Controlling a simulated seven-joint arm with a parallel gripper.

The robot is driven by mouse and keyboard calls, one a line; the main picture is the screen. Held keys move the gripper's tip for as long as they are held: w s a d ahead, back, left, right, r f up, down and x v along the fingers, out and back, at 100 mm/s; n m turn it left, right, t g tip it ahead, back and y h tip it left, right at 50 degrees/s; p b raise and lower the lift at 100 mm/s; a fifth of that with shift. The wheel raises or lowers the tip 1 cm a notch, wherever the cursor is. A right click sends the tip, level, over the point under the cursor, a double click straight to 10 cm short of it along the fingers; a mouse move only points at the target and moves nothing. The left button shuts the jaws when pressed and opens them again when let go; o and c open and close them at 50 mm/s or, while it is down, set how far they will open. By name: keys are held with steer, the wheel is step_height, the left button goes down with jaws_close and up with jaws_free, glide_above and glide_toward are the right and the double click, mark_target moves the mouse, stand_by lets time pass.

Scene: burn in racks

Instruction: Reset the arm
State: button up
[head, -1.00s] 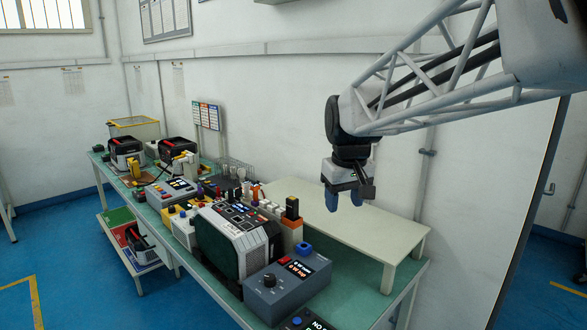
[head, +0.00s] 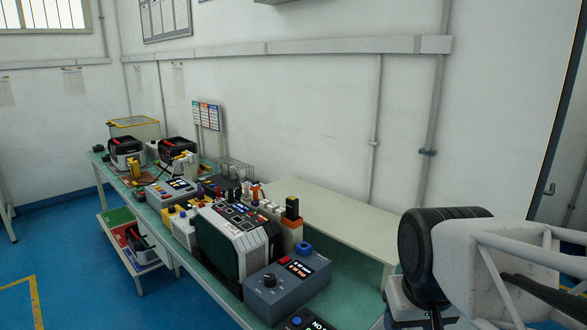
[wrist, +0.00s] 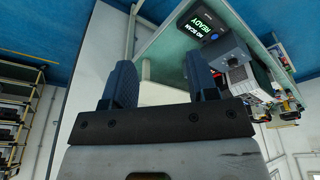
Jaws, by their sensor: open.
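My gripper shows in the wrist view (wrist: 162,85) as two blue fingers held wide apart with nothing between them. It is off the right end of the bench, and the bench's pale raised shelf and green top show beyond the fingers. In the head view my arm fills the lower right corner, and its dark joint partly covers the right end of the raised shelf (head: 340,220). The fingers are not visible in the head view.
The green bench (head: 345,266) carries a grey box with a dial (head: 287,285), a large grey-white unit (head: 238,240) and several small devices. A scanner reading READY (wrist: 204,25) sits at the bench corner. Open blue floor (head: 60,250) lies at the left.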

steer(key=shift+s+d+f, duration=0.15)
steer(key=shift+s+f, duration=0.3)
steer(key=shift+s, duration=0.25)
steer(key=shift+s+d+f, duration=0.1)
steer(key=shift+s+f, duration=0.35)
steer(key=shift+s, duration=0.25)
